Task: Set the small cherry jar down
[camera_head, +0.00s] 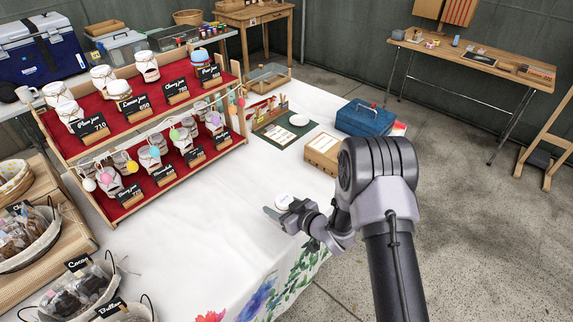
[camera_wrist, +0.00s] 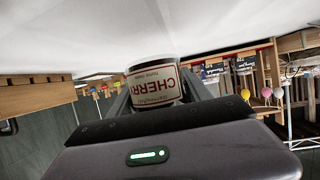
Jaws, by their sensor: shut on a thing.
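The small cherry jar (camera_wrist: 153,84) shows in the wrist view with a cream label reading CHERRY in red, between my two fingers. In the head view only its pale lid (camera_head: 284,200) shows; my fingers hide most of the jar. My gripper (camera_head: 281,208) is shut on the jar, over the right front part of the white-clothed table (camera_head: 200,232). The wrist view is turned over, with the white cloth at its top. I cannot tell whether the jar's base touches the cloth.
A two-tier red rack (camera_head: 130,198) of jars with black price signs stands left. A wooden box (camera_head: 322,153), a blue cash box (camera_head: 365,118) and a green board (camera_head: 285,130) lie behind my gripper. Baskets (camera_head: 72,290) sit front left. Cloth left of my gripper is clear.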

